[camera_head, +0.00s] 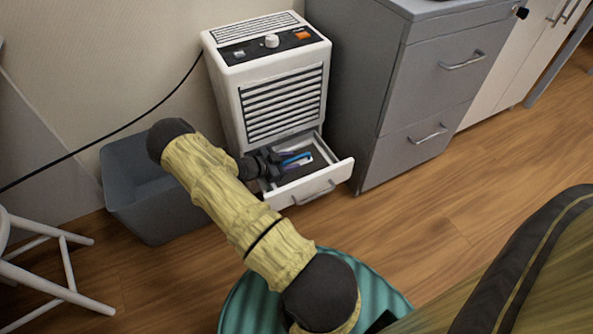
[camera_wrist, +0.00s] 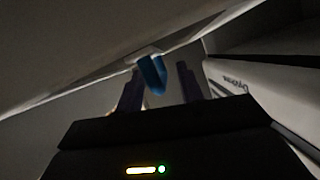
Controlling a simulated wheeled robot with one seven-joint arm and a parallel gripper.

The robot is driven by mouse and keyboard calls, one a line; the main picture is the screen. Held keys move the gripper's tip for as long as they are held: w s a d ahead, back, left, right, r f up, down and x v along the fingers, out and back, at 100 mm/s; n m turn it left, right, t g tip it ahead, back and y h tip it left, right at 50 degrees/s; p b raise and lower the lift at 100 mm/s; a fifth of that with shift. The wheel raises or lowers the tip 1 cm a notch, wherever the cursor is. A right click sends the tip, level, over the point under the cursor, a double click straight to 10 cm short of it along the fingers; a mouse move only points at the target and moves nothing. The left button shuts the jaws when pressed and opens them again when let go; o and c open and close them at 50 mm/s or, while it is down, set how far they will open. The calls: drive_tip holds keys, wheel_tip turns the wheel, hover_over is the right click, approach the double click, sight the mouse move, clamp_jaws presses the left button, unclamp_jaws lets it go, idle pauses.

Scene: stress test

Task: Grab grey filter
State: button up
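The white drawer (camera_head: 345,171) at the foot of the white air unit (camera_head: 228,72) is pulled out. A flat dark grey surface (camera_head: 322,153) shows inside it; I cannot tell for sure whether this is the grey filter or the drawer floor. My gripper (camera_head: 302,157) reaches in over the drawer from the left, its fingers low between the drawer walls. In the wrist view, my two dark fingers (camera_wrist: 160,83) are apart. A small blue piece (camera_wrist: 152,75) shows between them, with gaps at its sides. The wrist view is dark, and contact is unclear.
A grey bin (camera_head: 150,215) stands left of the unit, under my arm. A grey cabinet (camera_head: 420,90) stands close on the right. A white stool (camera_head: 50,265) is at the lower left. The wooden floor (camera_head: 430,215) in front of the cabinet is clear.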

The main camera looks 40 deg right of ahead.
idle(0.5)
clamp_jaws()
drive_tip(key=shift+r, duration=0.1)
drive_tip(key=shift+a+r+p, duration=0.15)
drive_tip(key=shift+r+p, duration=0.6)
drive_tip(key=shift+p, duration=0.3)
wheel_tip(320, 180, up, 11)
drive_tip(key=p, duration=0.6)
drive_tip(key=s+a+f+p, duration=0.1)
drive_tip(key=a+p, duration=0.4)
drive_tip(key=a, duration=1.4)
drive_tip(key=shift+a, duration=0.3)
